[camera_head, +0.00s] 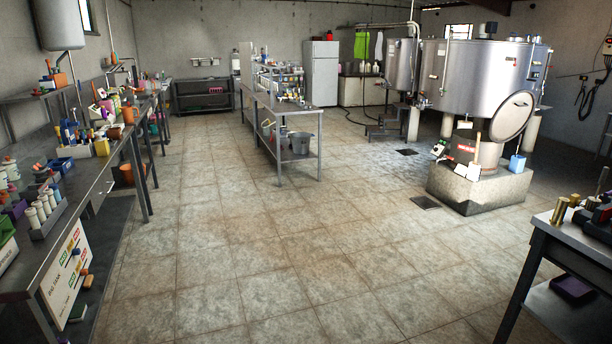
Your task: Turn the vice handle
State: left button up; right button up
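I cannot make out a vice or its handle for certain. A dark workbench (575,238) at the right edge carries brass-coloured cylinders (559,211) and dark objects that the picture edge cuts off. Neither of my grippers shows in the head view.
A long counter (105,200) with many small items runs along the left. A metal table (300,112) with a grey bucket (300,143) on its lower shelf stands mid-room. The tiled floor between is clear.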

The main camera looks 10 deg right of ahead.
aim_at(575, 199)
jog(key=i+j+z, duration=0.1)
jog(key=i+z, duration=0.3)
jog(key=i+j+z, duration=0.25)
jog(key=i+z, duration=0.15)
jog(key=i+j+z, duration=0.8)
jog(key=j+z, duration=0.25)
jog(key=i+j+z, duration=0.15)
jog(key=z, duration=0.15)
jog(key=i+j+z, duration=0.1)
jog(key=j+z, duration=0.2)
jog(key=j, duration=0.15)
jog(key=j+z, duration=0.6)
jog(key=j, duration=0.45)
jog(key=j+z, duration=0.25)
jog(key=j, duration=0.4)
jog(key=k, duration=0.05)
